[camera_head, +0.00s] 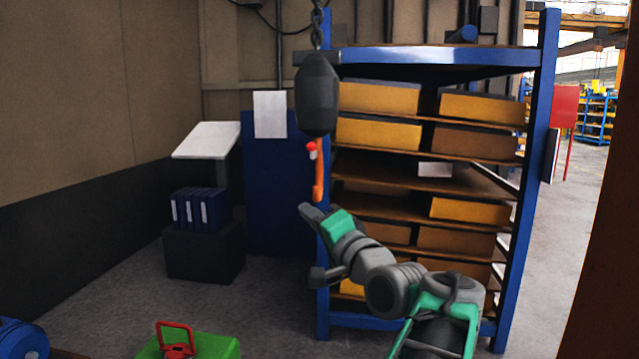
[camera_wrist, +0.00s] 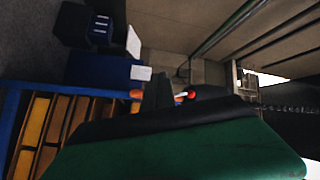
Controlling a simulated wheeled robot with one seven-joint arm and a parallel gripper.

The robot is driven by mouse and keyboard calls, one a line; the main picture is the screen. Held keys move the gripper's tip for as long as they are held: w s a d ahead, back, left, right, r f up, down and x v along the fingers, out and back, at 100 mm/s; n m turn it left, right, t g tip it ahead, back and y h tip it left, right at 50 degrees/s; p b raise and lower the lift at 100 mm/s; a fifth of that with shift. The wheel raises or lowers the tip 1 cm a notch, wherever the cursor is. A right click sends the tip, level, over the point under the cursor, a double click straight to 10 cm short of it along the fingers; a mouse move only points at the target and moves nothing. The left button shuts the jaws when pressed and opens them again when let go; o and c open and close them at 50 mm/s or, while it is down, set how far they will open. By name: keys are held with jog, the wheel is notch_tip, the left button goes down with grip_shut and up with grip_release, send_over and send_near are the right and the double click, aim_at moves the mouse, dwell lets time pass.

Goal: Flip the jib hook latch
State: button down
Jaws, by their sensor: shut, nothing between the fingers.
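The orange jib hook (camera_head: 319,180) hangs below a dark rounded block (camera_head: 317,95) on a chain. Its latch (camera_head: 311,149) shows as a red knob with a pale part, on the left side of the hook's upper shank. My gripper (camera_head: 307,210) is shut and empty, just below and left of the hook's lower end. In the wrist view, which is turned sideways, the dark fingers (camera_wrist: 157,92) stand in front of part of the orange hook (camera_wrist: 180,96). I cannot tell whether the fingers touch the hook.
A blue-framed shelf (camera_head: 548,100) with yellow bins stands close behind the hook and my arm. A blue panel (camera_head: 275,190) and a dark box (camera_head: 203,253) with blue binders stand left. A green block (camera_head: 210,346) with a red shackle (camera_head: 175,328) is at bottom left. Floor between is clear.

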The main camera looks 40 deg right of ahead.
aim_at(314, 149)
jog(key=s+d+r+m+t+h, duration=0.25)
jog(key=s+d+r, duration=0.2)
jog(key=s, duration=0.25)
jog(key=p+x, duration=0.2)
jog(key=x, duration=0.5)
jog(key=p+x, duration=0.2)
jog(key=x, duration=0.5)
jog(key=shift+w+a, duration=0.15)
jog(key=shift+a, duration=0.05)
jog(key=shift+f, duration=0.1)
jog(key=shift+p, duration=0.3)
